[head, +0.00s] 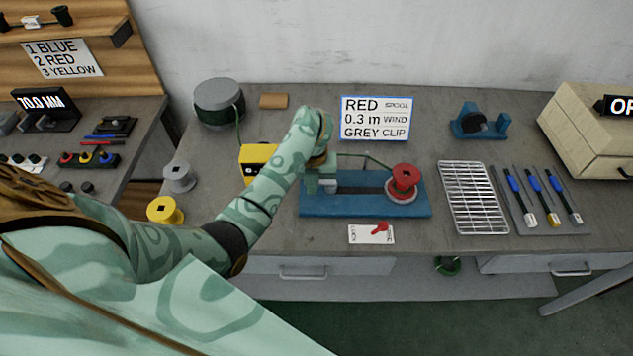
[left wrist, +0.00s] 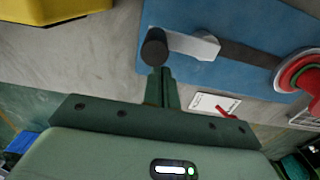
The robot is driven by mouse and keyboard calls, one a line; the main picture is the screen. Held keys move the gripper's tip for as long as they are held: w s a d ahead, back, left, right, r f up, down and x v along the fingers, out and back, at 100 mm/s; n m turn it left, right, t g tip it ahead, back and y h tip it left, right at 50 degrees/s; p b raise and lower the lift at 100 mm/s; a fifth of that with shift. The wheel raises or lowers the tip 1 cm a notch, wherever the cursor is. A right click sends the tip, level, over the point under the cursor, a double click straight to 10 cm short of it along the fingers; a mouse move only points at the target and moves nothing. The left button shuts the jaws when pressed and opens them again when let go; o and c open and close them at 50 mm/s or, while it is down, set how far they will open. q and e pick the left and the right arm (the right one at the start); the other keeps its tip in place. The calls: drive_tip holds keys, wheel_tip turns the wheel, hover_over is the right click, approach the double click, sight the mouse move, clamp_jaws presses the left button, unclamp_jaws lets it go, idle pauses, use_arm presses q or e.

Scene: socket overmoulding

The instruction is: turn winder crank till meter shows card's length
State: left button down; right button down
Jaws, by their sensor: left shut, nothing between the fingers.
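The winder has a blue base (head: 350,205) with a red spool (head: 404,178) at its right end. The white card (head: 375,118) behind it reads RED spool, 0.3 m wind, GREY CLIP. A yellow box (head: 250,165), perhaps the meter, is partly hidden by my left arm; no reading shows. My left gripper (head: 320,183) is over the winder's left end. In the left wrist view its fingers (left wrist: 165,85) are shut and empty, close by the dark crank knob (left wrist: 155,48); I cannot tell whether they touch. The pale crank arm (left wrist: 197,46) points right from the knob. My right gripper is out of view.
A grey drum (head: 220,105) with green cord stands behind left. Grey (head: 179,176) and yellow (head: 165,211) spools stand left. A small card with a red tag (head: 371,234) lies in front.

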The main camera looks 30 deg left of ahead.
use_arm(q)
drive_tip(key=shift+w+a, duration=0.4)
drive_tip(key=shift+a, duration=0.35)
drive_tip(key=shift+w+a+b, duration=0.5)
drive_tip(key=shift+w+a, duration=0.15)
